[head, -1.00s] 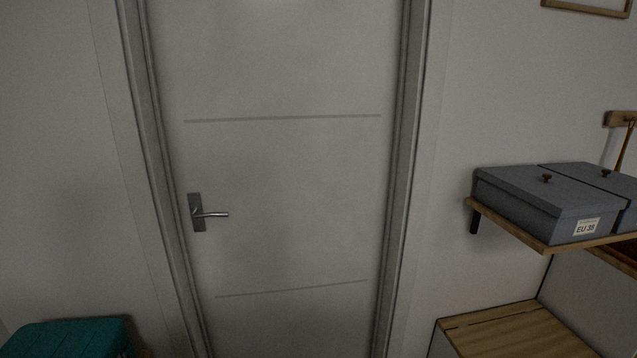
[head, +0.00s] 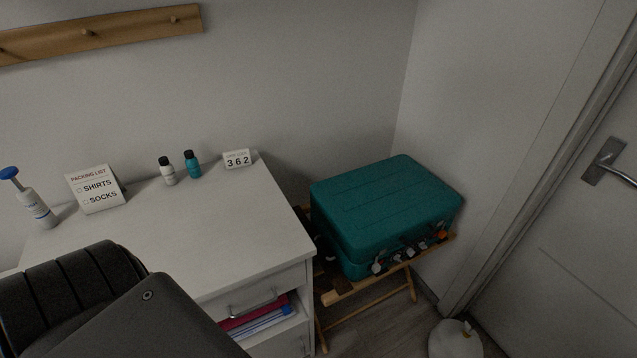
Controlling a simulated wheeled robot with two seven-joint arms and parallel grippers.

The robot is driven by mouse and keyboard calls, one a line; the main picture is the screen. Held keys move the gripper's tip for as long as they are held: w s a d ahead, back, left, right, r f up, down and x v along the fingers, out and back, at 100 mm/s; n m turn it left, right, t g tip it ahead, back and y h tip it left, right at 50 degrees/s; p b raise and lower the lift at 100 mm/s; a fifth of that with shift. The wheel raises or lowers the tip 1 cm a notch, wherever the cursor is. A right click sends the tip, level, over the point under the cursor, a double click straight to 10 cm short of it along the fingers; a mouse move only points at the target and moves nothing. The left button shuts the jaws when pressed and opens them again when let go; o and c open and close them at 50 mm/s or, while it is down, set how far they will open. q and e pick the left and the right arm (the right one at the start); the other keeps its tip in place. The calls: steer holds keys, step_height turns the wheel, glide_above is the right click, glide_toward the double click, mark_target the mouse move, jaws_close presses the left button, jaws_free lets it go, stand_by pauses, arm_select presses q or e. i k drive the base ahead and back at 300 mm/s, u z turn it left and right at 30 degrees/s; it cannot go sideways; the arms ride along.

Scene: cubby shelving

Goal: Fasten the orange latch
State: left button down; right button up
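A teal suitcase (head: 385,205) lies shut on a wooden folding rack (head: 345,294) in the corner, right of a white desk. Along its front side are several small light-coloured fittings and a small orange part, the orange latch (head: 441,235), near the right end. The latch is too small and dim to tell whether it is fastened. Neither of my grippers shows in the head view. A dark part at the lower left hides the near left of the desk.
The white desk (head: 225,215) holds a packing list card (head: 95,188), a pump bottle (head: 35,207), two small bottles and a number sign (head: 237,159). A door (head: 580,250) is at the right. A white rounded object (head: 455,340) stands on the floor before the rack.

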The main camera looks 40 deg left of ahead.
mark_target(442, 234)
steer(key=u, duration=0.15)
steer(key=k, duration=0.65)
steer(key=z, duration=0.85)
steer(key=i, duration=0.95)
steer(key=z, duration=0.2)
